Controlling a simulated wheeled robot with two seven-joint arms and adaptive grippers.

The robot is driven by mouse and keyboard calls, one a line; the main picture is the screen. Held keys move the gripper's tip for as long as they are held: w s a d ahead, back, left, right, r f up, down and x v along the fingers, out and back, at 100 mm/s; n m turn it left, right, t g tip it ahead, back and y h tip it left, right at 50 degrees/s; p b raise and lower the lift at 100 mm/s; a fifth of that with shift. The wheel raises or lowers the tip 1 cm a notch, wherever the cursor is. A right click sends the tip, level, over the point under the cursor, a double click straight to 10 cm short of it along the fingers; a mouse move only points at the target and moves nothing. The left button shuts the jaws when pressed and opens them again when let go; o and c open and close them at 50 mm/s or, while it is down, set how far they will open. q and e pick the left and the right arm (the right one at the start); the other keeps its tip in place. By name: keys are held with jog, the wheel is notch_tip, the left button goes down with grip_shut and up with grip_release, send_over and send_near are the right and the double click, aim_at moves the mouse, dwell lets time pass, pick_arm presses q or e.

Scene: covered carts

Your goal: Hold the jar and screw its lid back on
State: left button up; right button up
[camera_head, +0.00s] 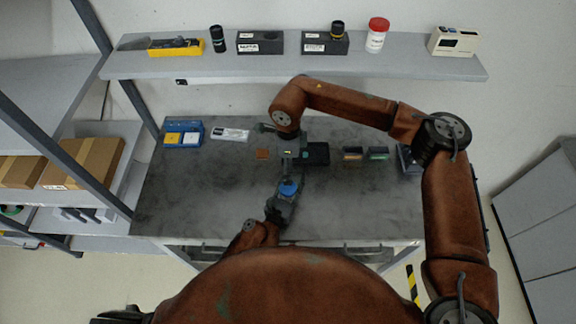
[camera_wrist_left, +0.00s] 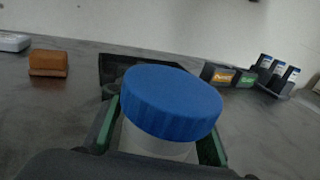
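The jar (camera_wrist_left: 155,143) is a translucent white container, upright between the green-edged fingers of my left gripper (camera_wrist_left: 160,150). Its blue ribbed lid (camera_wrist_left: 170,103) sits on top of it, roughly level; I cannot tell whether the thread is engaged. In the head view the blue lid (camera_head: 288,188) shows above my left gripper (camera_head: 287,197), near the front middle of the table. My right gripper (camera_head: 290,155) hangs from its arm beyond the jar, apart from the lid. Its fingers are too small and dark to tell their opening.
A black tray (camera_head: 318,153) lies behind the jar on the grey table (camera_head: 190,200). A brown block (camera_head: 262,154), a blue bin (camera_head: 183,133) and labelled blocks (camera_head: 352,153) stand around it. A shelf (camera_head: 290,67) with several items runs above. The front left tabletop is clear.

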aim_at(285, 198)
pick_arm(q)
jog(key=shift+o, duration=0.7)
jog(key=shift+s, duration=0.1)
jog(key=v, duration=1.1)
jog(key=shift+s+a, duration=0.15)
jog(key=shift+s, duration=0.25)
